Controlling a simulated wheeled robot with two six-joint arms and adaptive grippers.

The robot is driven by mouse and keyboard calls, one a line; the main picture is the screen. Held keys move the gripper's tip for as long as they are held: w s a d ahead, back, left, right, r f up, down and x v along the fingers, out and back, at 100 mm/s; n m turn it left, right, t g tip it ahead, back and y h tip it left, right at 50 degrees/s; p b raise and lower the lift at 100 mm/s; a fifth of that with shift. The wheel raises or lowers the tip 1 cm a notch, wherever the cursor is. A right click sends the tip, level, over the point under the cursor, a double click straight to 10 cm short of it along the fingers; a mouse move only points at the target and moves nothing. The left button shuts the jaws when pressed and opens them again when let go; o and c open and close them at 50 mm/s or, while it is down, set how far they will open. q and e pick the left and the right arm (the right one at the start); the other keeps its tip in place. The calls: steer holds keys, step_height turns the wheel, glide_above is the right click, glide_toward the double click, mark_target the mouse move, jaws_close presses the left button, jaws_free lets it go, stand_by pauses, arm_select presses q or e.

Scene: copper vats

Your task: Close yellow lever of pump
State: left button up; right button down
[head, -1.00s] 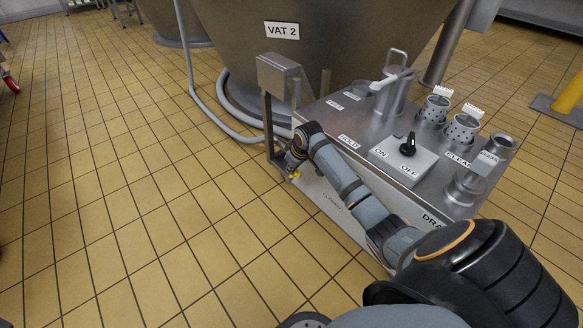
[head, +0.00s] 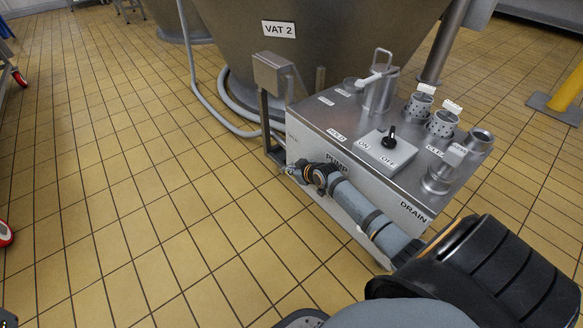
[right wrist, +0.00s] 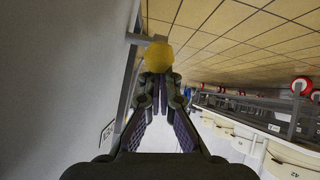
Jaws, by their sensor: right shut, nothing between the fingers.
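The pump (head: 315,135) is a steel box below VAT 2, with PUMP and DRAIN labels on its front. A yellow rounded end (right wrist: 158,55), which looks like the lever's, shows in the right wrist view, just beyond my fingertips. Whether the fingers touch it, I cannot tell. My right gripper (right wrist: 158,88) is shut and empty. In the head view the right gripper (head: 290,170) is small, low at the pump's left front corner, and the lever cannot be made out there. My left gripper is not in view.
A black ON/OFF knob (head: 389,140), a grey-handled fitting (head: 378,90) and perforated cylinders (head: 444,121) stand on the pump's top. A grey bracket (head: 273,75) rises at its left end, near a hose (head: 215,112).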

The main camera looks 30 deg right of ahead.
steer(key=shift+s+f+t+b, duration=0.25)
steer(key=shift+f+t+b, duration=0.3)
steer(key=shift+s+f+t+b, duration=0.25)
steer(key=shift+f+t+b, duration=0.25)
steer(key=shift+t, duration=0.05)
steer(key=shift+s+f+b, duration=0.25)
steer(key=shift+f+b, duration=0.2)
steer(key=shift+b, duration=0.05)
steer(key=shift+s+f, duration=0.1)
steer(key=shift+f, duration=0.05)
steer(key=shift+s+f, duration=0.1)
steer(key=shift+f, duration=0.05)
